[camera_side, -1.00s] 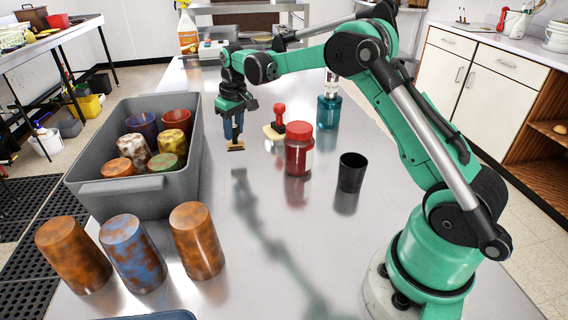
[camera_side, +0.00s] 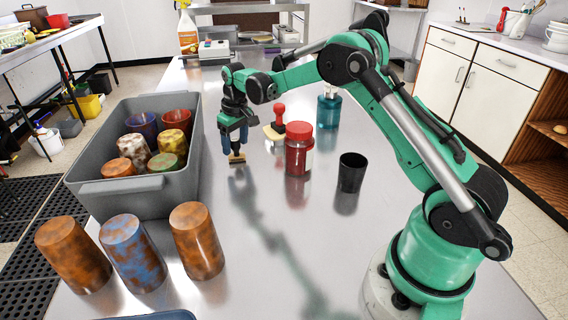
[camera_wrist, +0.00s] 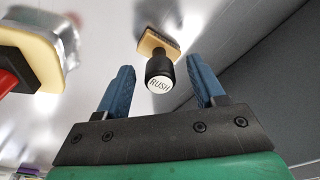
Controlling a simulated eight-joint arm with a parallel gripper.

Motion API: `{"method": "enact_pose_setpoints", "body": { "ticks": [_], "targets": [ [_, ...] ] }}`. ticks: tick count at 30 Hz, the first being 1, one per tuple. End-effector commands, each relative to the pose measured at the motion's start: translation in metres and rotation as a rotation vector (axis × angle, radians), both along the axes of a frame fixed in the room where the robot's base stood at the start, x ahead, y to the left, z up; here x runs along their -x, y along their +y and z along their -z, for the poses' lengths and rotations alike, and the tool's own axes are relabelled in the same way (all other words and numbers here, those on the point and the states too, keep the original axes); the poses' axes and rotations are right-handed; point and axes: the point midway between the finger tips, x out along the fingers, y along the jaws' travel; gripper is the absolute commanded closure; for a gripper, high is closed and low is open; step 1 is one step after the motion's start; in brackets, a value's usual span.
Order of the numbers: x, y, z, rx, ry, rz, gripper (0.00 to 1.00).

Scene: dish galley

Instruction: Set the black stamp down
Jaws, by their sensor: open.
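The black stamp (camera_wrist: 160,70) has a black handle with a white "RUSH" cap and a wooden base. In the side view its base (camera_side: 237,159) appears to stand upright on the steel table (camera_side: 215,215), just below my gripper (camera_side: 234,144). In the wrist view my gripper (camera_wrist: 162,85) is open, with a blue finger on each side of the handle and a visible gap to both. The handle is mostly hidden by the fingers in the side view.
A red-handled stamp (camera_side: 279,115) stands close by on the right, then a red-lidded jar (camera_side: 298,150) and a black cup (camera_side: 352,172). A grey bin (camera_side: 130,196) of several cups is close on the left. Several cups stand in front of it.

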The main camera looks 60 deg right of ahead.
Motion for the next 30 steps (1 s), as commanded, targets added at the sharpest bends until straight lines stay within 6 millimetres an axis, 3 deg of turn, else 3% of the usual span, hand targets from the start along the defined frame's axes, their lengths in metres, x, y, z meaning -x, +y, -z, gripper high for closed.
{"method": "enact_pose_setpoints", "body": {
  "ticks": [5,18,26,30],
  "targets": [
    [0.001,0.0,-0.01,0.0,0.0,0.0,0.38],
    [0.012,0.0,-0.101,0.0,0.0,0.0,0.38],
    [0.017,0.004,-0.126,0.002,-0.01,-0.001,0.38],
    [0.033,0.021,-0.141,0.013,-0.062,-0.005,0.38]
  ]
}}
